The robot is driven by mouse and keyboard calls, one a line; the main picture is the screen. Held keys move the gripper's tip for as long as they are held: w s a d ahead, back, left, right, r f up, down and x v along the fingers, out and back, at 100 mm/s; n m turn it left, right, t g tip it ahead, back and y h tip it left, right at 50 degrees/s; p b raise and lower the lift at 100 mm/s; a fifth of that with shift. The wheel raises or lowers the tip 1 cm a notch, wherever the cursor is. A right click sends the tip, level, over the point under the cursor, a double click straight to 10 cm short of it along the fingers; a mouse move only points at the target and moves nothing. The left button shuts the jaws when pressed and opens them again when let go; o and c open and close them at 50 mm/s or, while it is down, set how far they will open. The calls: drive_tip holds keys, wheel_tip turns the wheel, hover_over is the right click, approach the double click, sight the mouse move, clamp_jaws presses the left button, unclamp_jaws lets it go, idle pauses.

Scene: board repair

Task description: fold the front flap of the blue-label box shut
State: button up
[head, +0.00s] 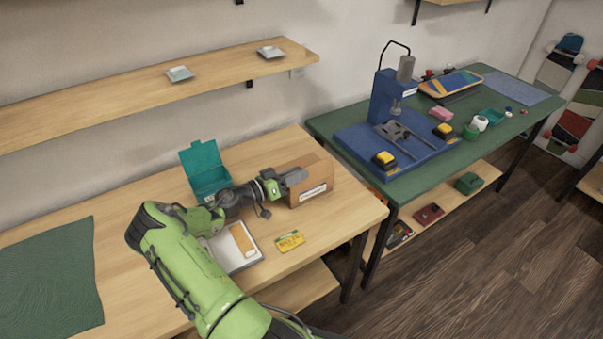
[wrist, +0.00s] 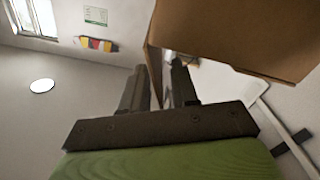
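A brown cardboard box (head: 318,180) stands on the near wooden bench, toward its right end. A pale label shows on its front; its colour is too small to tell. My gripper (head: 297,176) is at the upper left of the box's front side. In the wrist view the box (wrist: 235,35) fills the upper right, just beyond the fingers. My gripper (wrist: 158,85) has its two dark fingers apart there, and a brown cardboard edge runs down between them. I cannot tell whether they touch it. The front flap is mostly hidden by my gripper in the head view.
A teal open-lidded bin (head: 207,178) stands left of the box, close to my arm. A white tray (head: 236,250) and a yellow packet (head: 290,241) lie in front. A green bench (head: 340,128) with a blue press (head: 384,97) stands to the right.

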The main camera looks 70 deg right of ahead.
drive_tip(key=shift+x, duration=1.05)
drive_tip(key=shift+c, duration=0.2)
clamp_jaws()
drive_tip(key=shift+w+f, duration=0.1)
drive_tip(key=shift+w, duration=0.05)
drive_tip(key=shift+w+d+f+n+b, duration=0.3)
drive_tip(key=shift+n+b, duration=0.3)
drive_tip(key=shift+n, duration=0.6)
drive_tip(key=shift+w+d+f+n+b, duration=0.15)
drive_tip(key=shift+w+f+n+b, duration=0.3)
drive_tip(key=shift+n, duration=0.75)
drive_tip(key=shift+w+d+f+n+b, duration=0.1)
drive_tip(key=shift+d+f+n+b, duration=0.15)
drive_tip(key=shift+n+b, duration=0.7)
drive_tip(key=shift+n, duration=0.35)
